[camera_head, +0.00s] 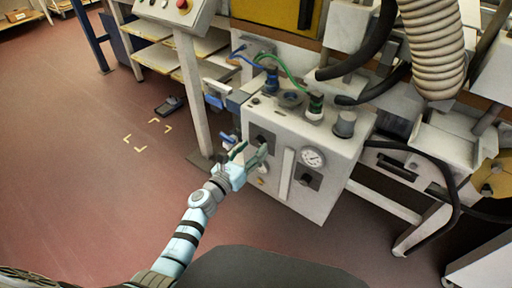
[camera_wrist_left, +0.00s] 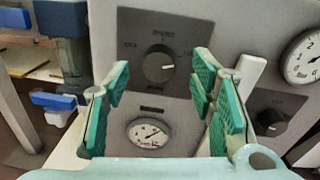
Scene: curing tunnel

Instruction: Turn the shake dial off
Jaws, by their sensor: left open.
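A black dial (camera_wrist_left: 158,65) on a dark plate sits on the front of a white machine (camera_head: 330,145). In the left wrist view it lies between and beyond the fingertips. In the head view this dial (camera_head: 262,139) is partly behind my gripper. A second black dial (camera_wrist_left: 271,122) is lower right, also seen in the head view (camera_head: 305,179). The labels are too blurred to read, so I cannot tell which is the shake dial. My left gripper (camera_head: 250,156) is open and empty, its green-padded fingers either side of the upper dial, apparently not touching it. My right gripper is not in view.
A white vertical bar (camera_head: 287,172) stands between the dials. Black hoses (camera_head: 415,150) hang at right. Open red floor (camera_head: 90,190) lies left.

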